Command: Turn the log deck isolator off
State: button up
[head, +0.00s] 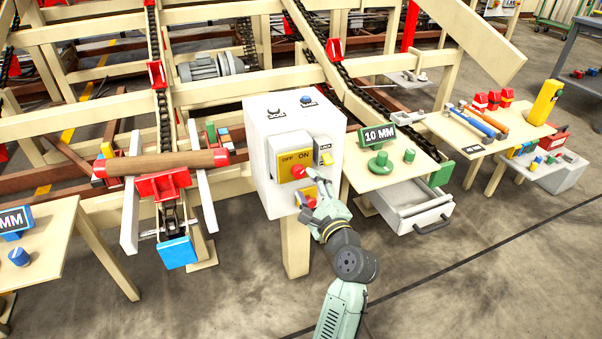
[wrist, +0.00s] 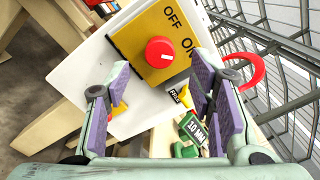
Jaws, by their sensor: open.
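The isolator is a yellow plate (head: 287,165) marked OFF and ON, on the front of a white box (head: 265,190). A round red knob (head: 298,172) sits on the plate. In the wrist view, the plate (wrist: 128,40) and the knob (wrist: 160,53) show close up. A small pale mark shows on the knob, but I cannot tell its setting.
A second red and yellow control (head: 308,201) is partly hidden below. A table with a 10 MM sign (head: 377,136) and an open drawer (head: 420,208) stand to the right. Conveyor frames lie behind.

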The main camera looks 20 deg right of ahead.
aim_at(301, 174)
jog(key=w+p, duration=0.1)
jog(key=w, duration=0.4)
jog(key=shift+w+a, duration=0.1)
jog(key=shift+w, duration=0.1)
jog(key=shift+c, duration=0.5)
jog(key=c, duration=1.1)
